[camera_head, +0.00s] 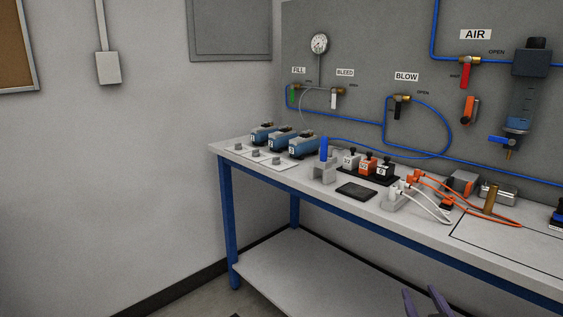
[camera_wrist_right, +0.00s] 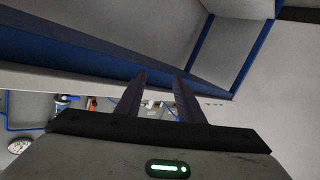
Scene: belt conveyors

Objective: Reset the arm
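My right gripper (camera_head: 424,296) shows at the bottom edge of the head view, with two dark fingers apart and nothing between them. It is in front of the workbench (camera_head: 400,238), below its tabletop level in the picture. In the right wrist view the same gripper (camera_wrist_right: 158,95) has its fingers spread and empty, with the bench's blue frame (camera_wrist_right: 100,58) beyond them. That view looks upside down. The rest of my right arm is out of the head view. My left arm and gripper are not in view.
The bench carries blue devices (camera_head: 307,146), a dark tray of small blocks (camera_head: 384,173), a grey block with a blue cylinder (camera_head: 324,155), and orange cables (camera_head: 478,211). A panel with valves and a gauge (camera_head: 319,43) stands behind. Left of the bench is free floor.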

